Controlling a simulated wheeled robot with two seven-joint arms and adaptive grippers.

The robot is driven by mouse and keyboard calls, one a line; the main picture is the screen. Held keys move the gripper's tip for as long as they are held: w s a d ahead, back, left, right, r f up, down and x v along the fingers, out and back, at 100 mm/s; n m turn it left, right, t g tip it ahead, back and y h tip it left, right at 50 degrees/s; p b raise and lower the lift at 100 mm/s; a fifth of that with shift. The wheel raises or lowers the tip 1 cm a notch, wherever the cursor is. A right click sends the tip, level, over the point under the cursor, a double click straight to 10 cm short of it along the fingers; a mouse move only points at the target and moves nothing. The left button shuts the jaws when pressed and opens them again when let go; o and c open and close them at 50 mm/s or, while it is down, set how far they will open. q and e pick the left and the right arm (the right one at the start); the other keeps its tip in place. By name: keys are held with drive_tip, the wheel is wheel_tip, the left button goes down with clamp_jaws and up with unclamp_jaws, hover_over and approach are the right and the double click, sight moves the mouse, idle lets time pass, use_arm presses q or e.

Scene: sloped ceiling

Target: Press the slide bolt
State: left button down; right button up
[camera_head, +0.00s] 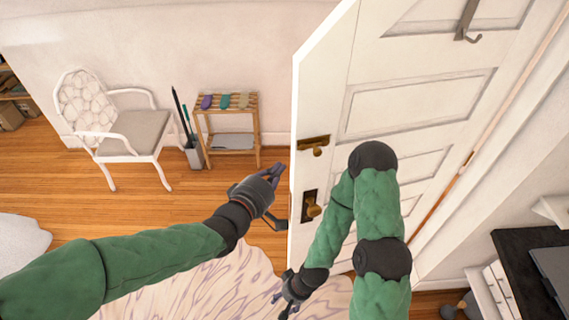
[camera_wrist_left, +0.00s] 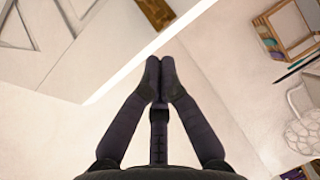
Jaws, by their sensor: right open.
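The white door (camera_head: 390,110) stands open, its free edge facing left. The brass slide bolt (camera_head: 314,144) is on the door near that edge, above the brass door knob (camera_head: 312,208) on its dark plate. My left gripper (camera_head: 276,174) is left of the door edge, lower than the bolt and apart from it. In the left wrist view my left gripper (camera_wrist_left: 160,72) has its fingertips together with nothing between them. A brass plate (camera_wrist_left: 156,12) on the door shows beyond them at the top. My right gripper (camera_head: 281,304) is open and empty, low beside the door's bottom.
A white chair (camera_head: 125,125) and a wooden shoe rack (camera_head: 227,115) stand by the back wall, with an umbrella stand (camera_head: 193,154) between them. A dark-topped cabinet (camera_head: 515,260) is at the lower right. A patterned rug (camera_head: 200,285) lies below my arms.

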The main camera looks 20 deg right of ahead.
use_arm(q)
drive_tip(key=shift+v, duration=1.2)
drive_tip(key=shift+s+d, duration=0.1)
drive_tip(key=shift+d, duration=0.05)
drive_tip(key=a+f+m+g+y+b, duration=0.15)
drive_tip(key=a+f, duration=0.25)
drive_tip(key=f, duration=0.7)
drive_tip(key=a+f+g+y+b, duration=0.2)
drive_tip(key=a+f+y+b, duration=0.15)
drive_tip(key=f, duration=0.75)
drive_tip(key=a+f+g+y+b, duration=0.15)
drive_tip(key=a+f, duration=0.35)
drive_tip(key=f, duration=0.6)
drive_tip(key=s+a+f+m+g+b, duration=0.1)
drive_tip(key=s+a+f+g+b, duration=0.1)
drive_tip(key=s+f, duration=0.3)
drive_tip(key=s+a+f+m+g+b, duration=0.1)
drive_tip(key=s+f, duration=0.4)
drive_tip(key=f, duration=0.6)
drive_tip(key=s+a+f+m+g+b, duration=0.1)
drive_tip(key=s+a+f+g+b, duration=0.2)
drive_tip(key=s+a+f, duration=0.2)
wheel_tip(320, 180, down, 4)
drive_tip(key=shift+s+r+y, duration=0.2)
drive_tip(key=shift+s+y, duration=0.25)
